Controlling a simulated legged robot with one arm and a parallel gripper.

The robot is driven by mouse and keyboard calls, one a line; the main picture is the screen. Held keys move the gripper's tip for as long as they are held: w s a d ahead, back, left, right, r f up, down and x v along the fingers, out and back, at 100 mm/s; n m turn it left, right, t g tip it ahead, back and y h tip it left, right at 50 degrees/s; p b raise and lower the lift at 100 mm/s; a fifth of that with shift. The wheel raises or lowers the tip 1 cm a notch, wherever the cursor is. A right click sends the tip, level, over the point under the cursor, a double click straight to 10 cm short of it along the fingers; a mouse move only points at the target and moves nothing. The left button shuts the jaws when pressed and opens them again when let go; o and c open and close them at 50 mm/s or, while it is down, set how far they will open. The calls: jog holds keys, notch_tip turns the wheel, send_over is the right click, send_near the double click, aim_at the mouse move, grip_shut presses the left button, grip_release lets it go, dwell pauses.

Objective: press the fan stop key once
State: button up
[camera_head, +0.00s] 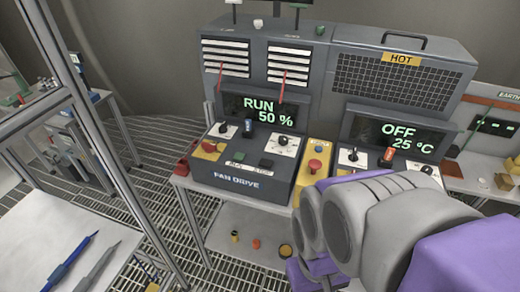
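The fan drive unit (238,184), labelled FAN DRIVE, stands on the bench. Its screen (258,109) reads RUN 50 % in green. Two small keys sit low on its sloped panel: a dark green one (238,156) on the left and a blackish one (267,162) on the right. Their labels are too small to read surely, so I cannot tell for certain which is the stop key. My grey and purple arm fills the lower right, right of the fan panel and apart from those keys. My gripper's fingertips cannot be made out.
A red mushroom button (315,165) stands right of the fan panel. The heater unit (395,135) beyond it reads OFF 25 °C, with my arm over its lower front. A metal frame post (130,190) rises at left. Pens (72,257) lie on a pale table there.

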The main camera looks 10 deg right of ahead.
grip_shut()
dwell(1.5)
